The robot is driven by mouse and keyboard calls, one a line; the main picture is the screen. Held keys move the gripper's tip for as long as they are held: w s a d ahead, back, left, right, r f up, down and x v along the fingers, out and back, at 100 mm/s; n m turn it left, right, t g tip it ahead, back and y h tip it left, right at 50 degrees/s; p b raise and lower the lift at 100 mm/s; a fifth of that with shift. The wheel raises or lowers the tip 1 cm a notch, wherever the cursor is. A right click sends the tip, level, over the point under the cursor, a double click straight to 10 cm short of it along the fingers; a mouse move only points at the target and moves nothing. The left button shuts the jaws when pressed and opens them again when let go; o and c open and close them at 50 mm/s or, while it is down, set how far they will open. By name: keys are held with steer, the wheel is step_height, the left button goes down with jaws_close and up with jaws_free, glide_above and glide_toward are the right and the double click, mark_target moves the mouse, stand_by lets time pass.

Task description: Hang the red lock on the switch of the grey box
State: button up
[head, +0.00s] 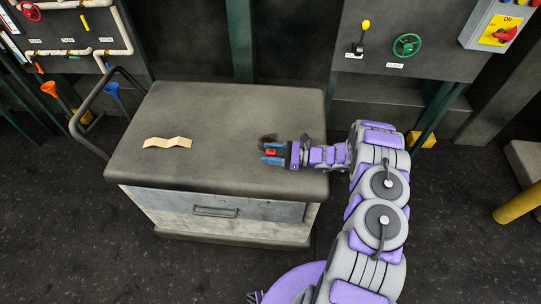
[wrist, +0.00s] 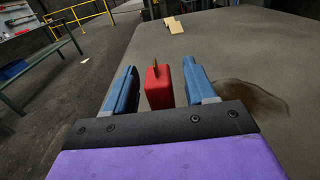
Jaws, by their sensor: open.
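The red lock (wrist: 158,88) stands between the two blue fingers of my gripper (wrist: 160,90) in the wrist view, with a visible gap on each side. A brass-coloured part shows at its far top. In the head view the red lock (head: 271,152) is small between the fingers of my gripper (head: 272,154), over the right part of the cart top. My gripper is open around the lock. The grey box (head: 490,24) is on the wall panel at the upper right. Its red switch (head: 505,35) sits on a yellow plate.
The grey cart (head: 225,115) has a handle at its left and a drawer in front. A folded tan strip (head: 167,142) lies on its top left. A wall panel holds a green valve wheel (head: 407,45) and a yellow-tipped lever (head: 361,38). A yellow post (head: 515,203) stands at the right.

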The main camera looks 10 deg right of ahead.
steer(key=shift+d, duration=0.2)
steer(key=c, duration=0.4)
steer(key=shift+a, duration=0.15)
jaws_close()
